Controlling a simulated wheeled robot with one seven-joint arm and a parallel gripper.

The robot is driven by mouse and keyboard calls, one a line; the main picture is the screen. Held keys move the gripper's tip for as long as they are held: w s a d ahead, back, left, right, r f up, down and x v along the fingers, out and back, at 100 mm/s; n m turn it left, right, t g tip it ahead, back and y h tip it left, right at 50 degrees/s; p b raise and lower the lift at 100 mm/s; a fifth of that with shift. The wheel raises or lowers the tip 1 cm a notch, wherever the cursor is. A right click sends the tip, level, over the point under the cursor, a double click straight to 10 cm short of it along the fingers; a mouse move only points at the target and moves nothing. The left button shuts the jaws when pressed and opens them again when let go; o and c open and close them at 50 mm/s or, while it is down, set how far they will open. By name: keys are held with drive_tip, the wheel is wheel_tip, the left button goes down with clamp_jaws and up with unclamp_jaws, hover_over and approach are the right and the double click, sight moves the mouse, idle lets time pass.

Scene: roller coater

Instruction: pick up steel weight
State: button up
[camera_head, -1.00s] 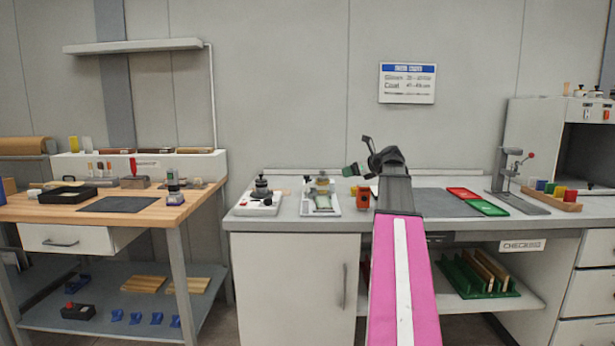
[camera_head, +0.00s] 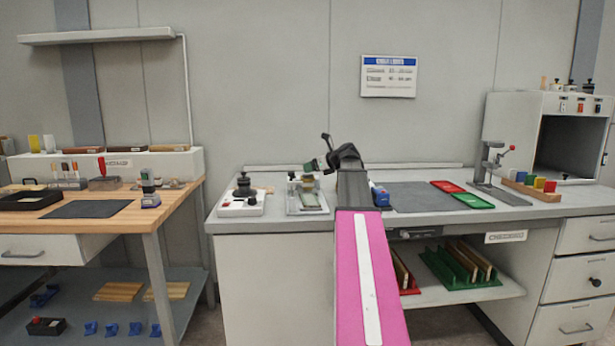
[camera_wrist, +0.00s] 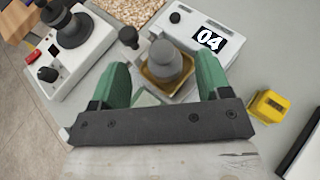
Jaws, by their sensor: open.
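The steel weight (camera_wrist: 166,66), a grey cylinder with a narrower knob on top, sits in a small yellow tray (camera_wrist: 153,78) in the wrist view. I see no contact. In the head view my gripper (camera_head: 314,166) is over the second white unit (camera_head: 305,209) on the counter. The weight cannot be made out clearly there.
A white device with black knobs (camera_head: 242,200) stands left of the gripper; it also shows in the wrist view (camera_wrist: 72,35). A yellow block (camera_wrist: 268,106) is to the right. A grey mat (camera_head: 420,197), red tray (camera_head: 447,187) and green tray (camera_head: 473,201) lie farther right.

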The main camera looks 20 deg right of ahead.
drive_tip(key=x, duration=0.4)
drive_tip(key=shift+w+d, duration=0.1)
drive_tip(key=c, duration=1.1)
drive_tip(key=shift+r, duration=0.1)
